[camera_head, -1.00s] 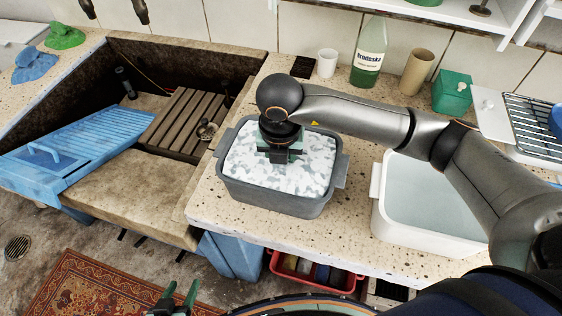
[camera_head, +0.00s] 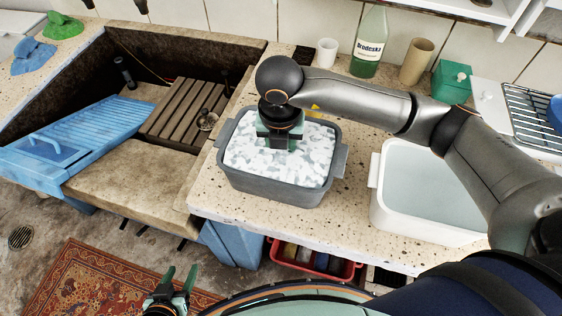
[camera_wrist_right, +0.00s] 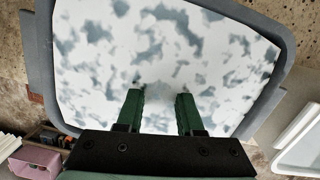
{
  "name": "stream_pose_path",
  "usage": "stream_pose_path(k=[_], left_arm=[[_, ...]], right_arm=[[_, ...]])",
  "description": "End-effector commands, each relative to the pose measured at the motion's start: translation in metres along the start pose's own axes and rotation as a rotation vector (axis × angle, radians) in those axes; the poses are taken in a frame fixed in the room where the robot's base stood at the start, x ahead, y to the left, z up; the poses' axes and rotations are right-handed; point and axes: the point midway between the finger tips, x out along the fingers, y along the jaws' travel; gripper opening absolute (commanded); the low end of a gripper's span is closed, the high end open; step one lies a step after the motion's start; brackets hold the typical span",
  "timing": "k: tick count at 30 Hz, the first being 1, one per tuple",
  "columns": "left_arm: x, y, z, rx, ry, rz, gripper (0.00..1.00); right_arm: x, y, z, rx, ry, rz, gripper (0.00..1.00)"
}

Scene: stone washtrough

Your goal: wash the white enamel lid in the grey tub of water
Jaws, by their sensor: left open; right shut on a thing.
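The grey tub (camera_head: 268,190) stands on the speckled stone counter. Its surface is covered with patchy white and grey suds (camera_head: 275,165). My right gripper (camera_head: 280,142) points down into the tub, towards its far side. In the right wrist view its green fingers (camera_wrist_right: 160,95) stand a little apart with their tips at the suds. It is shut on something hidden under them. The white enamel lid does not show as a separate shape in any view. My left gripper (camera_head: 181,275) is open and empty, low at the bottom edge, over the floor and away from the tub.
A white basin of clear water (camera_head: 425,190) stands to the right of the tub. A stone sink with a wooden slatted rack (camera_head: 185,120) and blue washboard (camera_head: 80,150) is to the left. A bottle (camera_head: 369,45), white cup (camera_head: 327,52) and brown cylinder (camera_head: 416,62) stand behind.

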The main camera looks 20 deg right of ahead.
Motion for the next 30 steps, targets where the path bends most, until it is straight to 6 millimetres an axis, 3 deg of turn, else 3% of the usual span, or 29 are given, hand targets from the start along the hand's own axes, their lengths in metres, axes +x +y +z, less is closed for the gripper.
stream_pose_path(k=[30], left_arm=[[-0.039, 0.002, -0.033, -0.005, -0.006, -0.005, 0.56]], right_arm=[[-0.085, 0.000, 0.010, 0.000, -0.001, 0.002, 0.00]])
